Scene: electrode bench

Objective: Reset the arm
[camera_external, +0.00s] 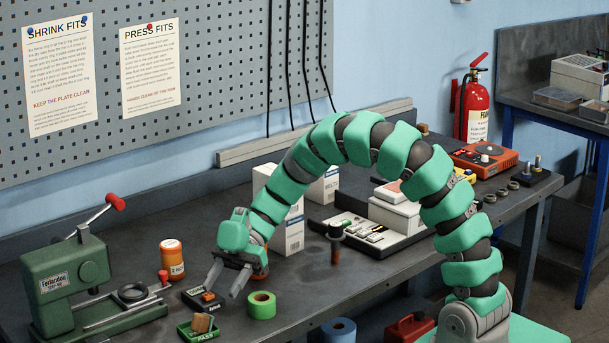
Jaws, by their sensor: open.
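My green segmented arm arches over the bench from the lower right. My gripper (226,279) hangs at its end, pointing down and slightly left, with its two grey fingers apart. No object shows between the fingers. The gripper is above the front part of the dark bench top (330,283). Close to it in the picture are a green tape roll (262,305) on the right and a small black tray with an orange piece (205,298) on the left. I cannot tell the exact height of the fingertips above the bench.
A green press (68,283) with a red-knobbed lever stands at left, near an orange jar (172,260). A small green tray (197,329) sits at the front edge. White boxes (292,235) stand behind my arm. A red device (484,158) is at the far right.

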